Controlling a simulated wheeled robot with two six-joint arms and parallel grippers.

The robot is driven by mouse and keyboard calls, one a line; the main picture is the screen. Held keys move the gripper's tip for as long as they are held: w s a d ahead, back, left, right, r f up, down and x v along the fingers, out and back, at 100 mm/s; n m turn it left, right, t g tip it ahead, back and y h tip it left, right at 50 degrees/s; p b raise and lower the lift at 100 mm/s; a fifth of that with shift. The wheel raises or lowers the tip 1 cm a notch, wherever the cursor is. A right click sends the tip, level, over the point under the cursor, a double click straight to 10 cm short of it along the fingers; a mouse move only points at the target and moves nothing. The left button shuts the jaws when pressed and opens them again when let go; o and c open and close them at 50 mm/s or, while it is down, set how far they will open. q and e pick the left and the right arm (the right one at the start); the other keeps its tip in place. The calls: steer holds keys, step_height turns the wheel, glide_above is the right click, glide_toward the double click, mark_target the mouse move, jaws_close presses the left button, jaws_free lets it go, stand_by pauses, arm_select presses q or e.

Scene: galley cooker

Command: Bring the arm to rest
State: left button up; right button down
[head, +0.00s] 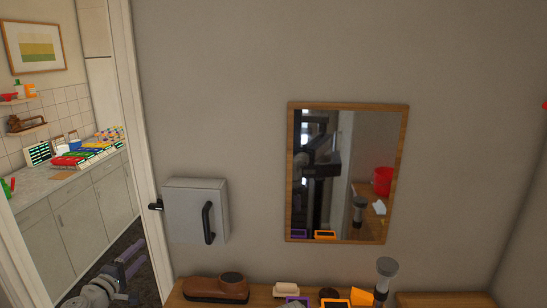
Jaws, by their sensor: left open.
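My left gripper (132,259) shows at the lower left, in front of the dark floor by the doorway. Its fingers are apart and I see nothing between them. Its grey arm enters from the bottom edge. My right gripper is out of view.
A grey wall box (185,212) with a black handle hangs close to the right of my left gripper. A wooden shelf (262,298) along the bottom holds a brown brush (215,289), a grey-topped torch-like item (385,275) and small items. A framed mirror (345,175) hangs above. A counter (75,180) stands beyond the doorway.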

arm_select(q)
steer(key=s+d+f+m+g+h, duration=0.1)
steer(key=s+d+f+m+g, duration=0.3)
steer(key=d, duration=0.6)
steer(key=s+d+f+m+g+h, duration=0.15)
steer(key=d+f+m+g, duration=0.35)
steer(key=d, duration=0.5)
steer(key=s+d+f+m+g+h, duration=0.1)
steer(key=s+d+f+m+g, duration=0.25)
steer(key=d+f, duration=0.45)
steer(key=s+d+f+m+g+y, duration=0.2)
steer(key=s+m+y, duration=0.1)
steer(key=s, duration=0.3)
steer(key=s+d+f+m+g+y, duration=0.2)
steer(key=s+m+g+y, duration=0.1)
steer(key=s+y, duration=0.2)
steer(key=shift+s+d+b, duration=0.15)
steer(key=shift+s+b, duration=0.3)
steer(key=shift+s, duration=0.15)
steer(key=shift+f+m, duration=0.1)
steer(key=shift+m, duration=0.15)
